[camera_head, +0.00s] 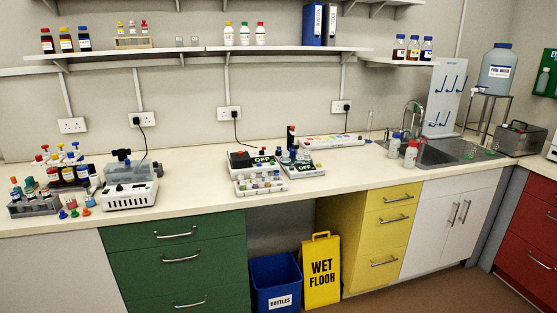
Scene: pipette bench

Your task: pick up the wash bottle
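Near the front left of the sink, a white bottle with a red cap (411,156) stands upright on the bench. A pale bottle with a blue cap (394,148) stands just left of it. Several white bottles with coloured caps also stand on the upper shelf, one with a red cap (260,36). Labels are too small to read, so I cannot tell which is the wash bottle. Neither of my grippers is in view.
The cream bench (360,166) is clear in front of the devices. A crowded bottle rack (34,205) and a white device (130,194) stand left. The steel sink (430,155) is right. A yellow wet floor sign (322,272) and blue bin (276,283) stand below.

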